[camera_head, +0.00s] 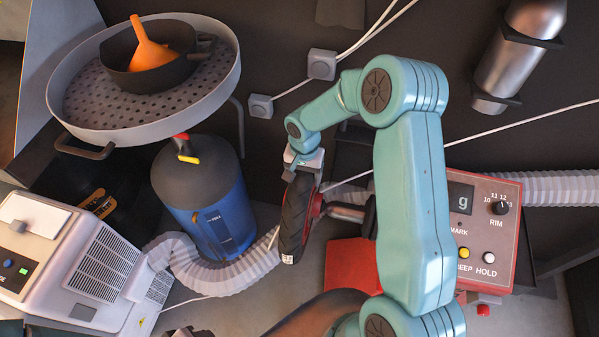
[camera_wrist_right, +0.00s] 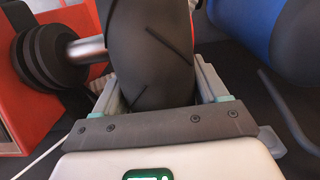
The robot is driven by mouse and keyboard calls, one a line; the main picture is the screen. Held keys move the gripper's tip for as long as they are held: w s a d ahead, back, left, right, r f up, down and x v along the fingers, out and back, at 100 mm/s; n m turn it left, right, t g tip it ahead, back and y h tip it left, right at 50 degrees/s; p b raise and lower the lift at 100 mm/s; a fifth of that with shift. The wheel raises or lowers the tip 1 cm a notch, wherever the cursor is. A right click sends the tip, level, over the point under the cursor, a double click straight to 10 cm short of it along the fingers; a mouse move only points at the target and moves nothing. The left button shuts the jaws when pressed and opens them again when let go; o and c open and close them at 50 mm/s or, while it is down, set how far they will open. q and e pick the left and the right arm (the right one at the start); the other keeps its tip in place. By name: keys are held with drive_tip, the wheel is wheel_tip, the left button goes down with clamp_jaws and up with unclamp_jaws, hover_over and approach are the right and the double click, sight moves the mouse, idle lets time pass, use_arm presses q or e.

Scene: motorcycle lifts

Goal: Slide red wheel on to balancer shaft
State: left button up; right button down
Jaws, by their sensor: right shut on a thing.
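The red wheel shows as a black tyre (camera_head: 295,218) with a red rim (camera_head: 316,208), held upright and seen nearly edge-on. My right gripper (camera_head: 303,165) is shut on the tyre from above. In the right wrist view the tyre (camera_wrist_right: 150,55) sits between the two fingers (camera_wrist_right: 160,92). The silver balancer shaft (camera_head: 346,212) meets the rim side of the wheel in the head view. In the right wrist view the shaft (camera_wrist_right: 88,48) runs from a black flange (camera_wrist_right: 50,58) to behind the tyre. I cannot tell whether its tip is inside the hub. My left gripper is not in view.
The red balancer (camera_head: 480,232) with its control panel stands right of the wheel, partly behind my right arm. A blue cylinder (camera_head: 212,215) stands left of the wheel. A grey hose (camera_head: 225,272) runs past its foot. A round tray (camera_head: 225,85) holds a bowl with an orange funnel (camera_head: 150,47).

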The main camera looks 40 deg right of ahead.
drive_tip(key=s+d, duration=0.8)
drive_tip(key=s, duration=0.1)
drive_tip(key=shift+s+r, duration=0.15)
drive_tip(key=shift+s, duration=0.2)
idle(1.9)
drive_tip(key=shift+s+d, duration=0.1)
drive_tip(key=shift+s, duration=0.05)
drive_tip(key=shift+s+d, duration=0.25)
drive_tip(key=shift+s, duration=0.05)
idle(1.3)
unclamp_jaws()
drive_tip(key=shift+s, duration=0.2)
